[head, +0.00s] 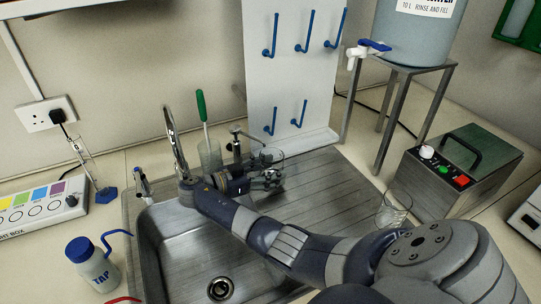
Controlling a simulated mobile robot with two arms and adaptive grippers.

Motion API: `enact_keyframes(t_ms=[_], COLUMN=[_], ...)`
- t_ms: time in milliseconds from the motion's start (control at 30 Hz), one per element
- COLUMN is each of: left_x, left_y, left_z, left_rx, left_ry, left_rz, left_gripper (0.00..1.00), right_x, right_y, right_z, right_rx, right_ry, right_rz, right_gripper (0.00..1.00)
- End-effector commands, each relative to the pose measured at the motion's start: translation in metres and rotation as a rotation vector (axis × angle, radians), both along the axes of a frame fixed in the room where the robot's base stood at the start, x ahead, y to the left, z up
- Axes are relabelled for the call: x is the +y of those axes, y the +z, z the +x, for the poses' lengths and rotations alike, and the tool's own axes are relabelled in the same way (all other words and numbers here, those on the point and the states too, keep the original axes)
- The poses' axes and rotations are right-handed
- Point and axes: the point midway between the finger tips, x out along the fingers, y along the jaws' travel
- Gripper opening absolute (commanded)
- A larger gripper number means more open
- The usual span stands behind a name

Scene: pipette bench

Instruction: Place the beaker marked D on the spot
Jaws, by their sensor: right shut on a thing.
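My right gripper (265,181) is at the back of the sink unit, beside the tap, with my right arm reaching across the drainboard from the lower right. It is shut on a clear glass beaker (271,156), whose rim shows just above the fingers; the gripper hides most of it. I cannot read a letter on this beaker. Another clear glass beaker (393,213) stands at the right edge of the drainboard, partly behind my arm, with no readable mark. I cannot make out a marked spot. My left gripper is not in view.
The steel sink (165,255) is in front, with its tap (176,145) near my gripper. A green-handled brush (204,110) stands in a glass behind. A pegboard (293,75), a water tank stand (397,105) and a metal box (465,165) bound the ribbed drainboard (330,185).

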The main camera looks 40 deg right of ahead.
Motion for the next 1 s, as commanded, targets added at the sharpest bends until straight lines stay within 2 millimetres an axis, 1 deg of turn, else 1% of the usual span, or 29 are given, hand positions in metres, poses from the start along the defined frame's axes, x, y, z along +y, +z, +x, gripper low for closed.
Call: enact_keyframes(t_ms=[267,367,400,467,500,800,900,1000], left_x=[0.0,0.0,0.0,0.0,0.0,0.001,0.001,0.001], left_y=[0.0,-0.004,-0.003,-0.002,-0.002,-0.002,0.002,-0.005], left_z=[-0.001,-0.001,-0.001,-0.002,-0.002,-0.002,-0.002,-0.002], left_rx=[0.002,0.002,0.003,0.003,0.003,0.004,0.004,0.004], left_ry=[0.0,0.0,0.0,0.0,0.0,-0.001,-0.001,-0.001], left_rz=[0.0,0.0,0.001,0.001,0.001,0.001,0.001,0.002], left_gripper=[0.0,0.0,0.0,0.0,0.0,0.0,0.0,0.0], right_x=[0.0,0.0,0.0,0.0,0.0,0.0,0.0,0.013], right_y=[0.001,-0.003,-0.002,-0.002,-0.002,-0.002,0.002,0.0], right_z=[0.001,0.0,0.0,0.0,0.0,0.0,0.0,0.004], right_rx=[-0.003,-0.003,-0.002,-0.002,-0.002,-0.002,-0.002,-0.004], right_ry=[0.001,0.001,0.001,0.001,0.001,0.001,0.001,0.004], right_rz=[-0.001,-0.001,0.001,0.001,0.001,0.001,0.001,0.004], right_gripper=[0.31,0.31,0.61,0.74,0.77,0.77,0.77,0.77])
